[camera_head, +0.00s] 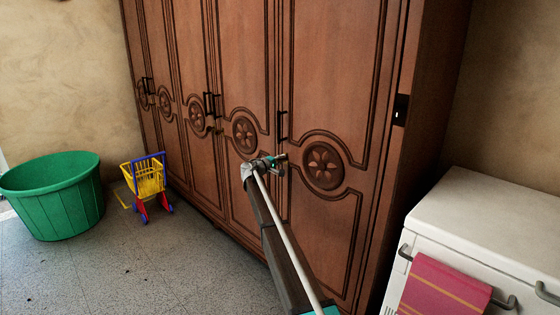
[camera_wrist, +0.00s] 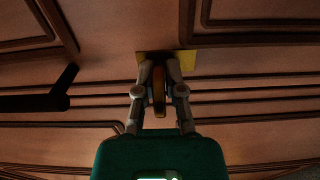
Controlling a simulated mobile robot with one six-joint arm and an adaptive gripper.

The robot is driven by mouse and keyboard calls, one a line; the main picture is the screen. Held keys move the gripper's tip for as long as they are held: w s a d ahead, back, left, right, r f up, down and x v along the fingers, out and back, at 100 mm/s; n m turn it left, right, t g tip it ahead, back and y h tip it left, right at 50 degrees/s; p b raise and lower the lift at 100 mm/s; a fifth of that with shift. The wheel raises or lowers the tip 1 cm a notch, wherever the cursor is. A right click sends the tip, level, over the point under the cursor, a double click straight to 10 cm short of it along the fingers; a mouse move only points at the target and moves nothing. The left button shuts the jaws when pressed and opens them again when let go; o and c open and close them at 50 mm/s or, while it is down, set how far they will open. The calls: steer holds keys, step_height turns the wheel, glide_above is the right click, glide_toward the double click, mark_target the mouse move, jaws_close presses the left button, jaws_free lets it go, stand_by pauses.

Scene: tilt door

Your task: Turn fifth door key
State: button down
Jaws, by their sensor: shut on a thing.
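A tall brown wooden wardrobe with several carved doors fills the middle of the head view, and its rightmost door (camera_head: 335,70) faces my arm. My gripper (camera_head: 280,162) is at the left edge of that door, just below a dark handle (camera_head: 283,125). In the wrist view my gripper (camera_wrist: 159,75) is shut on the key (camera_wrist: 159,92), a brownish upright piece between the fingers. A yellow lock plate (camera_wrist: 187,58) lies behind the fingertips on the door. The keyhole is hidden by the fingers and key.
The dark door handle (camera_wrist: 40,102) also shows left of the fingers in the wrist view. A white appliance (camera_head: 490,220) with a red towel (camera_head: 440,285) stands at the right. A toy cart (camera_head: 147,180) and a green tub (camera_head: 55,195) stand at the left. The floor before them is clear.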

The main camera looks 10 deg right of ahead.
steer(key=shift+s+d, duration=0.1)
steer(key=shift+d, duration=0.05)
steer(key=c, duration=0.8)
jaws_free()
steer(key=shift+c, duration=0.2)
steer(key=shift+o, duration=0.4)
steer(key=shift+a, duration=0.2)
steer(key=v, duration=1.1)
steer(key=shift+s+a, duration=0.2)
steer(key=shift+a, duration=0.1)
